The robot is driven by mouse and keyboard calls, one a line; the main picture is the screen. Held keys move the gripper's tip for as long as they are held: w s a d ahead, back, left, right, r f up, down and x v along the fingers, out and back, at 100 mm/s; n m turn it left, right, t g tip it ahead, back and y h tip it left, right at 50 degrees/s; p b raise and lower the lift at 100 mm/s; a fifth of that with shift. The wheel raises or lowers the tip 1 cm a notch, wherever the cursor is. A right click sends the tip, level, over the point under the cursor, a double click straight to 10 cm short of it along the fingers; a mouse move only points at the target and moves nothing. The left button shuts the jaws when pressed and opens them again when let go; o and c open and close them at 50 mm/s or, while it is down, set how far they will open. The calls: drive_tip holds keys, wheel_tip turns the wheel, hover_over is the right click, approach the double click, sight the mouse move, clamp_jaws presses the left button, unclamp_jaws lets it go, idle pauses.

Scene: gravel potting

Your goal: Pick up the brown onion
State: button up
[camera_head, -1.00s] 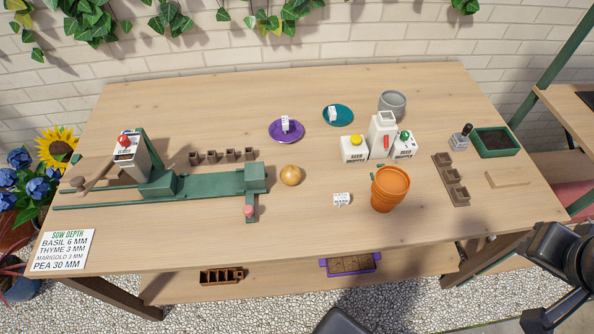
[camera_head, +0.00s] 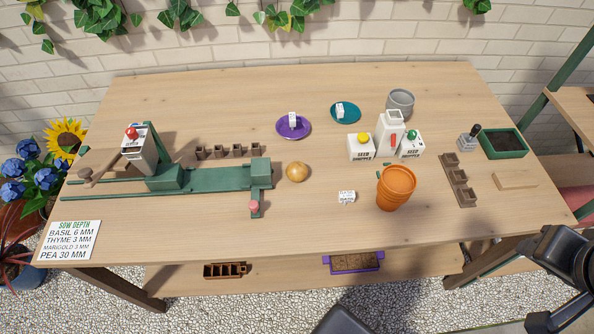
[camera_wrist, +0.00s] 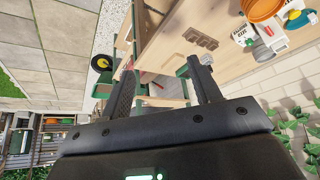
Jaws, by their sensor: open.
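The brown onion (camera_head: 297,172) is round and golden-tan. It sits on the wooden table (camera_head: 190,235) near the middle, just right of the green rail's end block. My gripper (camera_wrist: 165,88) is open and empty in the wrist view, its two dark fingers apart. The onion is not visible in the wrist view.
The green slide device (camera_head: 200,180) lies left of the onion, with a pink knob (camera_head: 254,206) in front. A purple saucer (camera_head: 280,127) stands behind. A white dotted block (camera_head: 346,197) and terracotta pots (camera_head: 396,190) stand to the right.

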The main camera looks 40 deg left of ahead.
drive_tip(key=o, duration=0.4)
drive_tip(key=shift+o, duration=0.2)
drive_tip(key=w+a+n+g, duration=0.2)
drive_tip(key=w+a+n, duration=0.8)
drive_tip(key=a+n, duration=0.3)
drive_tip(key=n+g, duration=0.4)
drive_tip(key=n, duration=2.1)
hover_over(297, 164)
drive_tip(key=f, duration=1.1)
drive_tip(key=d+f, duration=0.1)
drive_tip(key=f, duration=0.4)
drive_tip(key=shift+w+f, duration=0.25)
drive_tip(key=shift+f, duration=0.15)
drive_tip(key=shift+n, duration=0.3)
drive_tip(key=f, duration=0.5)
drive_tip(key=shift+s+a+f, duration=0.15)
drive_tip(key=shift+s+a, duration=0.1)
drive_tip(key=shift+a, duration=0.1)
drive_tip(key=shift+a+f, duration=0.2)
drive_tip(key=shift+f, duration=2.75)
